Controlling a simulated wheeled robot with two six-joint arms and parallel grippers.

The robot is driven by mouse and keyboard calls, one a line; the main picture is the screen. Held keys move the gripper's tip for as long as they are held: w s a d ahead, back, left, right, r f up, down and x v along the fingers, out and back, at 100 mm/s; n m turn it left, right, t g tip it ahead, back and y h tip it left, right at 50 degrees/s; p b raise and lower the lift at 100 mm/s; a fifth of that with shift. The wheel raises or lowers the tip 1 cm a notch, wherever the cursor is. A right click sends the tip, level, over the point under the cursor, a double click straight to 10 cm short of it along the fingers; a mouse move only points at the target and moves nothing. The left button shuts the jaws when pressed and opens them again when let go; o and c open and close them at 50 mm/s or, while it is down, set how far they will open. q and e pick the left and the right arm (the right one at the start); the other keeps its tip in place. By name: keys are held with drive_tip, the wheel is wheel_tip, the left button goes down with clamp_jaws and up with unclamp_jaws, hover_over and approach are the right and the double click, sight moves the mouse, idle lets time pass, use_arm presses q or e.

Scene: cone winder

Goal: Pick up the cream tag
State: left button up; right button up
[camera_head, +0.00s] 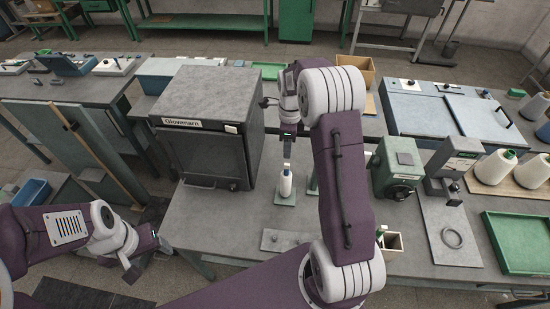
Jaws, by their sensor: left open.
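I cannot make out a cream tag with certainty. A small pale piece (287,165) shows just under my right gripper (288,148), above a white bobbin (285,184) standing on a small grey-green plate. I cannot tell whether that piece is a tag or part of the gripper or bobbin. My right gripper points down over the bench, and its jaws are too small to read. My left gripper (134,270) is open, low at the left, in front of the bench and away from the bobbin.
A grey cabinet labelled Glowmarn (205,125) stands left of the bobbin. To the right are a green machine (397,170), a small open box (391,247), white cones (494,167) and a green tray (520,244). The bench front left of the flat metal plate (283,240) is clear.

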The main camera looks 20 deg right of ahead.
sight(288, 165)
drive_tip(key=f+p, duration=0.1)
drive_tip(key=f, duration=0.2)
drive_tip(key=f+p, duration=0.1)
drive_tip(key=f, duration=0.2)
drive_tip(key=f+p, duration=0.2)
drive_tip(key=shift+s+d+f, duration=0.25)
drive_tip(key=shift+f, duration=0.15)
drive_tip(key=shift+w+a+f, duration=0.2)
drive_tip(key=shift+w, duration=0.05)
drive_tip(key=shift+w+a, duration=0.1)
drive_tip(key=shift+a, duration=0.05)
drive_tip(key=shift+c, duration=0.9)
drive_tip(key=c, duration=0.5)
clamp_jaws()
use_arm(q)
wheel_tip(288, 165, up, 4)
drive_tip(key=shift+s+f, duration=0.1)
use_arm(e)
drive_tip(key=shift+s+d, duration=0.2)
